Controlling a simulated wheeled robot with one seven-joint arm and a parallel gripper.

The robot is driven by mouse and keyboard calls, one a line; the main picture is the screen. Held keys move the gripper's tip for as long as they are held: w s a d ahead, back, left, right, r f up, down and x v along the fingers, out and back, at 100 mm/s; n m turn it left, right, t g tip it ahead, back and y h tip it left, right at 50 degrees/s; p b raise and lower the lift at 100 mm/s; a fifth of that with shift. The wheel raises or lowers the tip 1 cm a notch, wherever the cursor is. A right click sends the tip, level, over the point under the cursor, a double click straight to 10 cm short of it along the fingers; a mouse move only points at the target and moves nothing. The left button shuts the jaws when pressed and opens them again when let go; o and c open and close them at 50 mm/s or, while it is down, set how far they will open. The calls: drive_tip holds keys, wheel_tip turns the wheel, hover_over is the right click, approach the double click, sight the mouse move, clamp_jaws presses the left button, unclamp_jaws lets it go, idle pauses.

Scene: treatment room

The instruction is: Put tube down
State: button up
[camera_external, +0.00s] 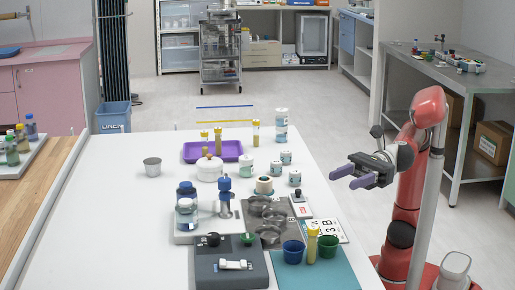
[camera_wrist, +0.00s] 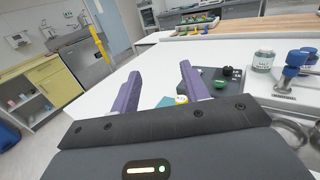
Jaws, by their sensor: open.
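My gripper (camera_external: 350,177) is open and empty, raised above the right edge of the white table, with purple fingers pointing left. In the wrist view the fingers (camera_wrist: 160,72) are spread apart. A yellow-capped tube (camera_external: 312,245) stands upright at the teal mat (camera_external: 335,268), between a blue cup (camera_external: 293,252) and a green cup (camera_external: 328,249). Other yellow-capped tubes show at the back: one (camera_external: 218,142) and another (camera_external: 204,143) by the purple tray (camera_external: 228,151), and one (camera_external: 256,133) right of it.
A dark grey device (camera_external: 231,268), glass dishes (camera_external: 268,220), blue-capped bottles (camera_external: 186,205) and a white pot (camera_external: 209,168) crowd the table's middle. A metal cup (camera_external: 152,167) stands alone at left. The table's left side is mostly clear. A steel bench (camera_external: 450,75) stands at right.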

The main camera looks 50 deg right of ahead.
drive_tip(key=a+r+n+g+y, duration=0.1)
drive_tip(key=a+n+g, duration=0.2)
drive_tip(key=a+g, duration=0.25)
drive_tip(key=n+g+h+p, duration=0.3)
drive_tip(key=n+g, duration=0.3)
drive_tip(key=g, duration=0.3)
hover_over(311, 263)
drive_tip(key=w+d+f+n+g+h, duration=0.2)
drive_tip(key=w+d+n+g+h, duration=0.2)
drive_tip(key=w+d+h, duration=0.15)
drive_tip(key=f, duration=0.8)
drive_tip(key=w+f, duration=0.1)
drive_tip(key=f, duration=0.2)
drive_tip(key=shift+a+f, duration=0.15)
drive_tip(key=shift+f, duration=0.25)
drive_tip(key=shift+s+a+f+p, duration=0.3)
drive_tip(key=shift+s+a+f, duration=0.15)
drive_tip(key=shift+s, duration=0.15)
drive_tip(key=shift+p+x, duration=0.6)
drive_tip(key=shift+x, duration=2.4)
clamp_jaws()
